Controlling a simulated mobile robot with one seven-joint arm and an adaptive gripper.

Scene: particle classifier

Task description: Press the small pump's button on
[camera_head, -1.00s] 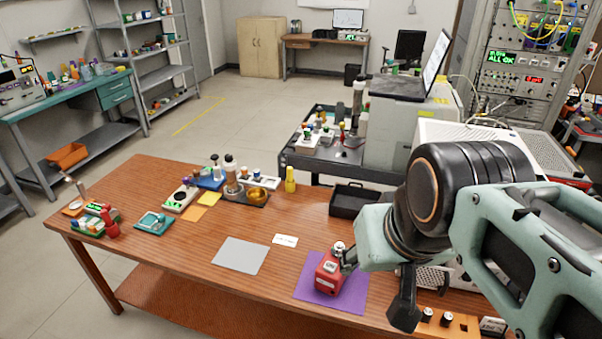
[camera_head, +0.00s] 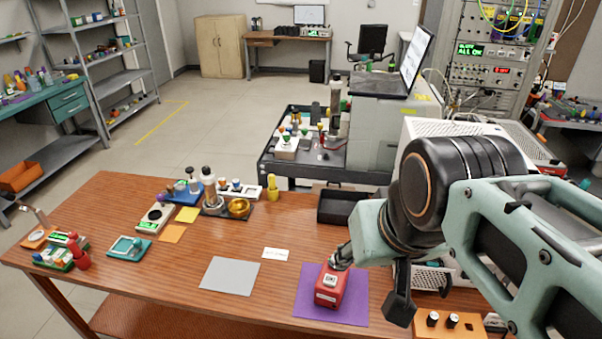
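A small red box-shaped device (camera_head: 329,291) with a light label and a pale patch on top sits on a purple mat (camera_head: 311,314) near the table's front. It may be the small pump; I cannot read its label. My gripper (camera_head: 369,284) is just right of and behind it, with its dark fingers spread apart. One finger is at the red device's back top edge; the other hangs to the right, over the mat's right edge. I cannot tell whether the near finger touches the device. Its back is partly hidden by that finger, and no button is clearly visible.
A grey mat (camera_head: 229,276) and a white card (camera_head: 275,253) lie left of the purple mat. A black tray (camera_head: 340,208) stands behind. An orange knob panel (camera_head: 440,325) is at the front right. Several small devices crowd the table's left side. The table's middle is mostly clear.

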